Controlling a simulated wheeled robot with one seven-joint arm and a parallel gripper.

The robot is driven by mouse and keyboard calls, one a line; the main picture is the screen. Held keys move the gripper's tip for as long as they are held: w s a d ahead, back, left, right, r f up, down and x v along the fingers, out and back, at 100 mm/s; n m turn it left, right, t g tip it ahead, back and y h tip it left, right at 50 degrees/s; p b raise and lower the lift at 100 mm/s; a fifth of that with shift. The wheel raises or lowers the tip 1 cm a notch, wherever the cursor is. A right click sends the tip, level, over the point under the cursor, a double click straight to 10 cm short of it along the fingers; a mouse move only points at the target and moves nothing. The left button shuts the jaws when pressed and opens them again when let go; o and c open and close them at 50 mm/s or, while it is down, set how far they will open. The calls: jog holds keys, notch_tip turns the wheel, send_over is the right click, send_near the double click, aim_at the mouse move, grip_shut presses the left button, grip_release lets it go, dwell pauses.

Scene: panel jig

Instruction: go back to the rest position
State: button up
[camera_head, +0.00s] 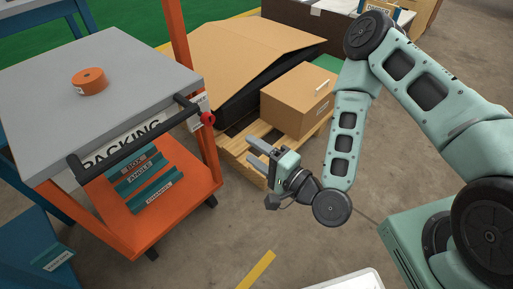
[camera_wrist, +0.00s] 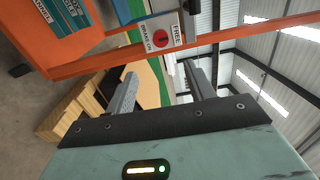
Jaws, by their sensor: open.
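My gripper (camera_head: 262,155) is raised in front of the pallet, to the right of the orange cart, in the head view. Its two grey fingers are apart with nothing between them. In the wrist view the open fingers (camera_wrist: 162,90) point toward the cart's orange post and the brake sign. My arm reaches in from the right side of the head view and is bent at the elbow. No object is held.
A cart with a grey top (camera_head: 130,72) stands at left, with an orange tape roll (camera_head: 89,81) on it. A cardboard box (camera_head: 297,97) sits on a wooden pallet (camera_head: 240,151) behind my gripper. Grey floor (camera_head: 215,240) is open at the lower middle, with a yellow strip.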

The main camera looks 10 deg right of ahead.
dwell(0.6)
jog(key=a+n+g+y, duration=0.1)
jog(key=a+n+g, duration=0.5)
jog(key=n+g, duration=0.3)
jog(key=s+d+r+n+g+h, duration=0.3)
jog(key=s+d+r+n+h, duration=0.2)
jog(key=s+r, duration=0.3)
jog(key=s+d+r+n+g+h, duration=0.3)
jog(key=s+d+r+n+h, duration=0.2)
jog(key=s+r, duration=0.35)
notch_tip(320, 180, up, 21)
jog(key=p, duration=2.2)
jog(key=shift+f, duration=0.15)
